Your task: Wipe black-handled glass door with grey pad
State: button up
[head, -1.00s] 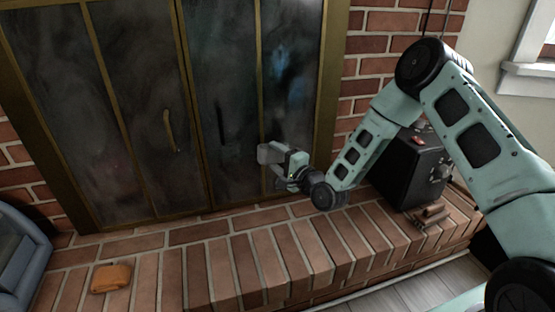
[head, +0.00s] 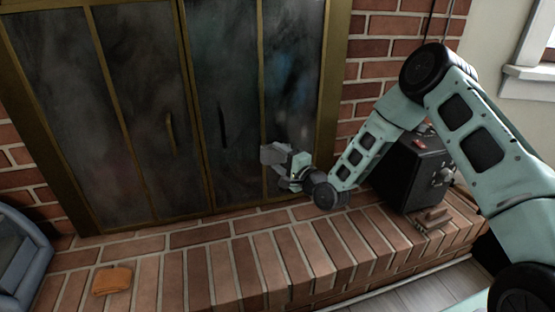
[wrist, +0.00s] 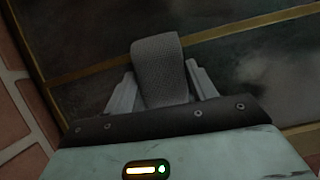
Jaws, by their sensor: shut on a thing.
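The black-handled glass door (head: 227,90) is the right-hand one of the fireplace pair, with dark, smudged panes in a brass frame. Its black handle (head: 222,126) is upright near its left side. My gripper (head: 279,158) is at the lower right part of this door. It is shut on the grey pad (head: 268,154). In the wrist view the textured pad (wrist: 160,70) stands up between the two fingers, in front of the dark glass and a brass strip. I cannot tell whether the pad touches the glass.
The left glass door (head: 145,100) has a brass handle (head: 170,133). The brick hearth (head: 240,270) runs below. A black box (head: 402,172) stands right of my forearm, with small brown pieces (head: 434,217) before it. An orange block (head: 112,280) lies left, near a blue-grey object (head: 25,258).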

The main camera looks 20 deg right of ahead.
aim_at(281, 122)
jog(key=d+r+p, duration=0.1)
jog(key=d, duration=0.1)
jog(key=d+r+p, duration=0.1)
jog(key=d, duration=0.1)
jog(key=d+r+p, duration=0.1)
jog(key=d, duration=0.2)
jog(key=shift+r+p, duration=0.25)
jog(key=shift+p, duration=0.15)
jog(key=shift+w+a, duration=0.15)
jog(key=shift+a, duration=1.85)
jog(key=shift+a+p, duration=0.35)
jog(key=shift+a, duration=1.6)
jog(key=shift+s+r+p, duration=0.2)
jog(key=shift+r+p, duration=1.15)
jog(key=shift+r, duration=0.25)
jog(key=shift+w+d, duration=0.15)
jog(key=shift+d, duration=3.8)
jog(key=shift+r+p, duration=1.55)
jog(key=shift+r, duration=0.05)
jog(key=shift+a, duration=3.9)
